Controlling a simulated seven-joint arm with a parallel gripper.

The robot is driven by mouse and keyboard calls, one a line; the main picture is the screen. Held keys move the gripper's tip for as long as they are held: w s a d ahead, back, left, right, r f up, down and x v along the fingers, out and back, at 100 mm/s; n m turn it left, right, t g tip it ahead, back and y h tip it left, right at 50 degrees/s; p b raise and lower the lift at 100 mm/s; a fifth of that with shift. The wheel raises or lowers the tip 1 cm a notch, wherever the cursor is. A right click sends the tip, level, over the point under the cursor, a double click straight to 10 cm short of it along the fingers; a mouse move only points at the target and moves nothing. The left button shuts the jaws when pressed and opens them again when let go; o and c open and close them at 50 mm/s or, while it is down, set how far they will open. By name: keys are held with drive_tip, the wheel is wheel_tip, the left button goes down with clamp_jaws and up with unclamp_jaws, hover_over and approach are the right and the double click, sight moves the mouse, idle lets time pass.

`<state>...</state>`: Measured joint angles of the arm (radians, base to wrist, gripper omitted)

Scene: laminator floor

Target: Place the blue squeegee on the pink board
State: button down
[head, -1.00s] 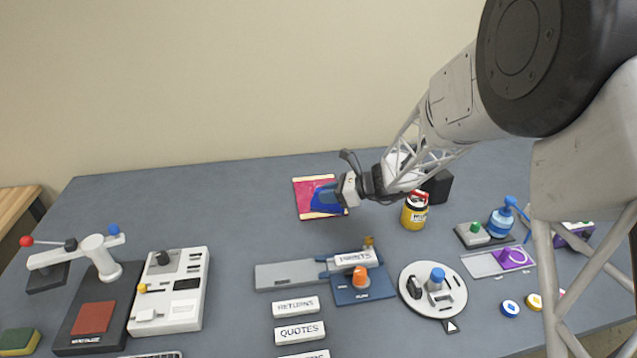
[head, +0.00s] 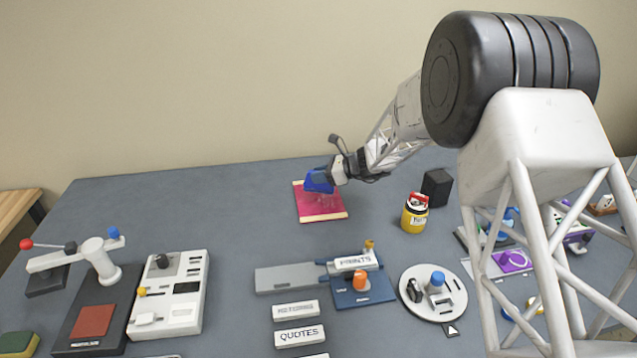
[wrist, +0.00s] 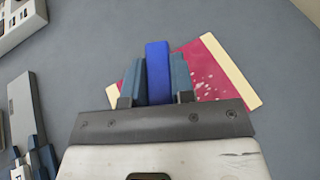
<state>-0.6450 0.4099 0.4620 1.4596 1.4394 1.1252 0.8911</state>
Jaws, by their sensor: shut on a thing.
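The blue squeegee (head: 318,181) is held in my gripper (head: 329,176), over the back part of the pink board in the head view. The pink board (head: 322,206) lies on the table with pale strips at its front and back edges. In the wrist view the squeegee (wrist: 158,72) stands between the two fingers of my gripper (wrist: 160,85), which are shut on it. The pink board (wrist: 212,72) shows behind and to the right of the fingers, with white specks on it. Whether the squeegee touches the board cannot be told.
A yellow jar (head: 414,216) and a black block (head: 437,187) stand right of the board. A grey slide with a blue base (head: 362,292) lies in front, beside a round white plate (head: 433,306). The table left of the board is clear.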

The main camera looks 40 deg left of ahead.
drive_tip(key=shift+w+a, duration=0.4)
drive_tip(key=shift+f, duration=0.1)
drive_tip(key=shift+f, duration=1.65)
drive_tip(key=shift+f, duration=0.15)
drive_tip(key=c, duration=1)
unclamp_jaws()
drive_tip(key=shift+o, duration=0.2)
drive_tip(key=shift+w+d+r, duration=0.1)
drive_tip(key=shift+d+r, duration=0.05)
drive_tip(key=shift+r, duration=0.05)
drive_tip(key=v, duration=1.1)
drive_tip(key=shift+w+d, duration=0.15)
drive_tip(key=shift+d, duration=0.15)
